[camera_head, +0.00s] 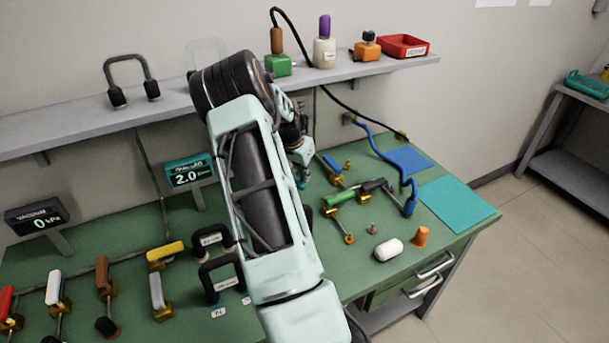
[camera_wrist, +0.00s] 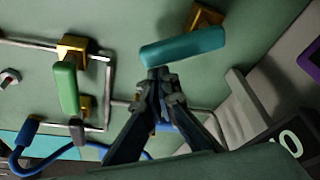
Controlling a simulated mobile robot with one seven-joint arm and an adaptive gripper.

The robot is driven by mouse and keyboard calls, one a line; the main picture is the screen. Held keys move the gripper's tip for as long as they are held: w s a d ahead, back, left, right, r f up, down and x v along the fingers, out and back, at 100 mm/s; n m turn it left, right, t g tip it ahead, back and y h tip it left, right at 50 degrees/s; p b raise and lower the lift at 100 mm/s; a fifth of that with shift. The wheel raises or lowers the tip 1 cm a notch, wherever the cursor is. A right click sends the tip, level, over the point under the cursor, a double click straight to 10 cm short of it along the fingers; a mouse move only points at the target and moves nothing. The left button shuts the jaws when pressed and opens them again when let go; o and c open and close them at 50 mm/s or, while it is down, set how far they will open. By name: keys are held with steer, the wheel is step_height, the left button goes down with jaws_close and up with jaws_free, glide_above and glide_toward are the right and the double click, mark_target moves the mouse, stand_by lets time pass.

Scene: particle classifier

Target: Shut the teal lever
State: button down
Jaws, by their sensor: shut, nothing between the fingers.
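The teal lever (camera_wrist: 183,47) shows in the wrist view, above the middle, with its right end by a brass valve body (camera_wrist: 206,17). It lies nearly level across the picture, its right end slightly higher. My gripper (camera_wrist: 158,74) is shut and empty. Its fingertips are right at the lower edge of the lever's left end; I cannot tell whether they touch it. In the head view my arm covers this spot, and I cannot make out the teal lever there.
A green lever (camera_wrist: 66,88) on a brass valve and metal pipes stand left in the wrist view. A blue hose (camera_head: 385,150), a white capsule-shaped item (camera_head: 388,249) and an orange item (camera_head: 420,236) are on the bench's right. A "2.0" display (camera_head: 190,176) stands left of my arm.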

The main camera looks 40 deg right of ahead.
mark_target(300, 187)
steer(key=a+m, duration=0.1)
steer(key=s+a+m+g+b, duration=0.1)
steer(key=m, duration=0.1)
steer(key=shift+a+m, duration=0.2)
steer(key=shift+m, duration=0.1)
steer(key=shift+a+b, duration=0.4)
steer(key=shift+a, duration=0.5)
steer(key=v, duration=1.2)
steer(key=shift+w, duration=0.15)
